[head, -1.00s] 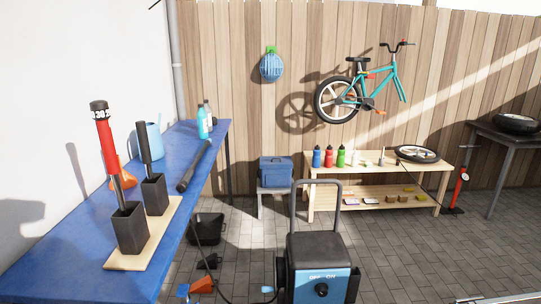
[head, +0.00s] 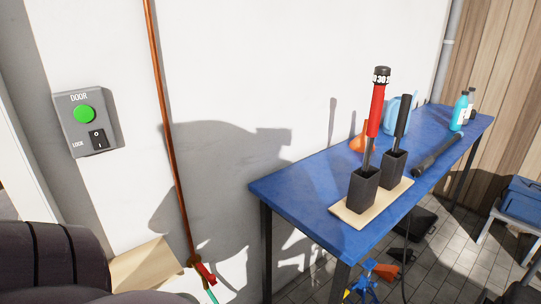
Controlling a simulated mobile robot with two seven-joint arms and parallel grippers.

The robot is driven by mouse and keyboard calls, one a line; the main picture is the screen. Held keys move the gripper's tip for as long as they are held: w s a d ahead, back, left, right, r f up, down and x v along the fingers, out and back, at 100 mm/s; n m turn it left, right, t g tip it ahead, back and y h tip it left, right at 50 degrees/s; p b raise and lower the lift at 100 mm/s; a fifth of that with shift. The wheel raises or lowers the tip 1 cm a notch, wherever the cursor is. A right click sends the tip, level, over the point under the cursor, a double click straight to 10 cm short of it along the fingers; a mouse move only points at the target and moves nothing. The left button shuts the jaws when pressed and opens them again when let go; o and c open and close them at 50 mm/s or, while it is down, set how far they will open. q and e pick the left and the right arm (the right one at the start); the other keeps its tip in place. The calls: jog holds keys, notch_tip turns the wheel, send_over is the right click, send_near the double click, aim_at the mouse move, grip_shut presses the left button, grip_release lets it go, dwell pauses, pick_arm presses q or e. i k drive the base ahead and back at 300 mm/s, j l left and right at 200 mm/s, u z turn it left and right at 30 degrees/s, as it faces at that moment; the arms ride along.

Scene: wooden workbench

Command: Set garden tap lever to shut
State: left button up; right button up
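The garden tap (head: 196,262) sits at the foot of a copper pipe (head: 165,110) on the white wall, low in the head view. Its red lever (head: 206,274) slants down to the right from the brass body. The tap is small here, so I cannot tell for sure whether the lever is set open or shut. A green hose (head: 212,295) hangs below it and leaves the frame at the bottom. Neither of my grippers is in view.
A blue-topped workbench (head: 290,192) with tools stands right of the tap. A cardboard-coloured box (head: 145,264) is left of the pipe. A door switch panel (head: 86,124) is on the wall. Blue and orange items (head: 375,273) lie on the paving under the bench.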

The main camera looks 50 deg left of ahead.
aim_at(211, 279)
jog(key=u, duration=2.05)
